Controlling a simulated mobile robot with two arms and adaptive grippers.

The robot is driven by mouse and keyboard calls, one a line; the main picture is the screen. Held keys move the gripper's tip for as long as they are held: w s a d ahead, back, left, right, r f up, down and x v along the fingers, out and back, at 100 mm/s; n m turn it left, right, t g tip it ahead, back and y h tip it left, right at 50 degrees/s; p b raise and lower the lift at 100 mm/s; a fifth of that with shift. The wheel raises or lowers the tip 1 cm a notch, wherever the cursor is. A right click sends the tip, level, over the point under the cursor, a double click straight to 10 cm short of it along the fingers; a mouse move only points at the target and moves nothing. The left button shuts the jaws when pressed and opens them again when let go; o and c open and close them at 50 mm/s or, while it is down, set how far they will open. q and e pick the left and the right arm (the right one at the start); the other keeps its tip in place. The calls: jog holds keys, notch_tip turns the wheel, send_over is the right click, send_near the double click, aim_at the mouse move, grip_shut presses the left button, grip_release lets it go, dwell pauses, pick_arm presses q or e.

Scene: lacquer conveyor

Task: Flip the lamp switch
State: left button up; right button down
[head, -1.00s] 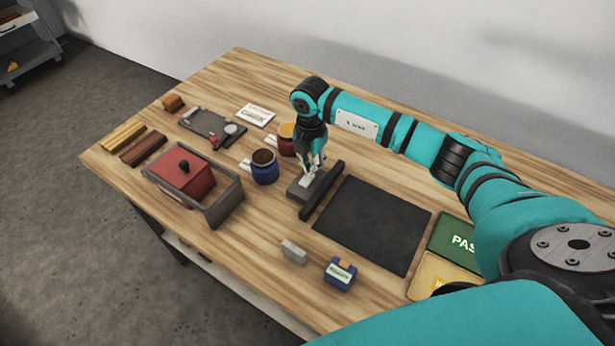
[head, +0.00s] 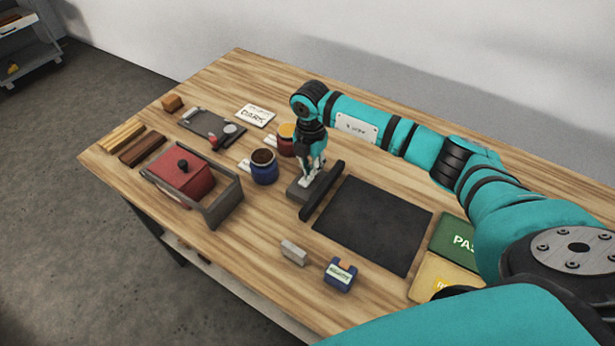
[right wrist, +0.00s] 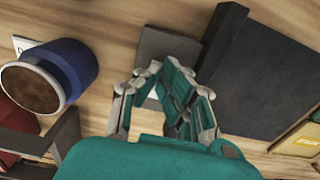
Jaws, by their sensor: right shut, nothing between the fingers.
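A small grey box (head: 296,190), which seems to be the lamp switch, stands on the table beside a dark upright bar (head: 322,190). The bar runs along the edge of a black mat. My right gripper (head: 310,182) points down at the top of this box with its fingers shut and empty. In the right wrist view the shut fingers (right wrist: 158,80) are over the grey box (right wrist: 160,45) and hide part of it. The switch's rocker and its position cannot be made out, nor whether the fingertips touch it. My left gripper is not in view.
A blue jar (head: 264,167) and a yellow-topped jar (head: 286,146) stand close left of the gripper. The black mat (head: 372,225) is bare.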

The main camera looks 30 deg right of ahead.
jog(key=shift+s+f, duration=0.1)
jog(key=shift+r+p, duration=0.85)
jog(key=shift+r, duration=0.05)
jog(key=shift+r+p, duration=1.8)
jog(key=shift+r, duration=0.8)
jog(key=shift+f, duration=0.1)
